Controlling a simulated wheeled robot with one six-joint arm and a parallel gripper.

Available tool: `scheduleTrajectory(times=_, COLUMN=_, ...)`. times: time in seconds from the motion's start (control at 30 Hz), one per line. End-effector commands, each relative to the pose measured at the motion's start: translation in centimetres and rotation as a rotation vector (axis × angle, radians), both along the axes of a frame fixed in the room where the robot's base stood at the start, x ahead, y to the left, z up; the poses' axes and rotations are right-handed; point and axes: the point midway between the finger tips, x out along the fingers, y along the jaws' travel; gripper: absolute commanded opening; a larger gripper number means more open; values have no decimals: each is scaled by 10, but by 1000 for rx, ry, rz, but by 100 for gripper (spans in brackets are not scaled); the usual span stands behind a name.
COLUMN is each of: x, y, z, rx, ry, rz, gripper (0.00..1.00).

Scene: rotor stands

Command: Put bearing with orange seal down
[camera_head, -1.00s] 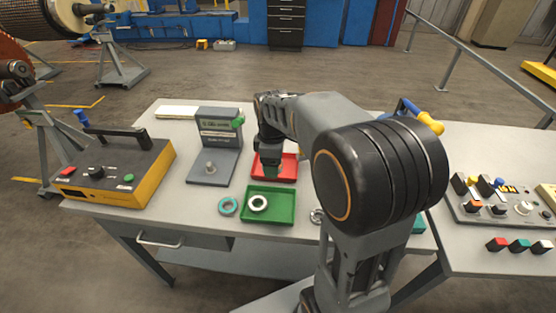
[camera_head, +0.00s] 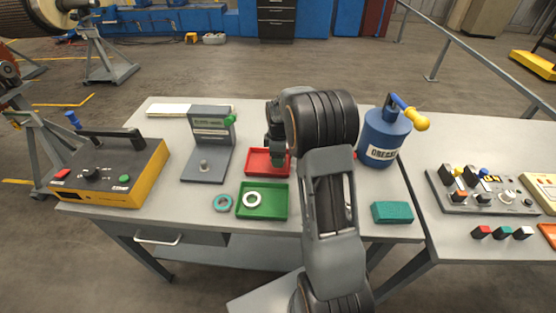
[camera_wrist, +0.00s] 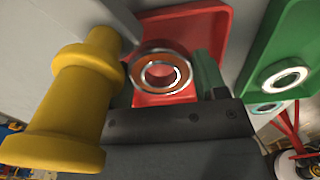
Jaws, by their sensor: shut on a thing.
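The bearing with orange seal (camera_wrist: 161,74) is a metal ring with an orange face, held between the green fingertips of my gripper (camera_wrist: 163,84) in the wrist view. The red tray (camera_wrist: 210,25) lies behind it. In the head view my gripper (camera_head: 277,158) is at the red tray (camera_head: 255,168), over its right part. The bearing is hidden there, and I cannot tell whether it touches the tray floor.
A green tray (camera_head: 271,213) with a pale ring (camera_head: 246,198) is in front of the red tray. A teal ring (camera_head: 223,203) lies beside it. A grey stand (camera_head: 205,174) is left; a blue grease can (camera_head: 378,133) is right. A yellow part (camera_wrist: 70,100) looms in the wrist view.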

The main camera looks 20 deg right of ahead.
Motion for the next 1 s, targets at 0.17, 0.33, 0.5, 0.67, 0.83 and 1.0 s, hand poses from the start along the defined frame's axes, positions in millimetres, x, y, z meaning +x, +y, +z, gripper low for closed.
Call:
scheduleTrajectory(times=0.17, x=-1, y=1, z=-23, rx=1, ry=3, rz=1, gripper=41)
scheduleTrajectory(times=0.33, x=-1, y=1, z=-25, rx=0, ry=1, rz=1, gripper=41)
scheduleTrajectory(times=0.5, x=-1, y=1, z=-27, rx=0, ry=1, rz=1, gripper=41)
scheduleTrajectory(times=0.67, x=-1, y=1, z=-32, rx=0, ry=2, rz=1, gripper=41)
scheduleTrajectory(times=0.83, x=-2, y=1, z=-39, rx=1, ry=5, rz=1, gripper=41)
scheduleTrajectory(times=1.0, x=-3, y=2, z=-42, rx=2, ry=10, rz=1, gripper=68)
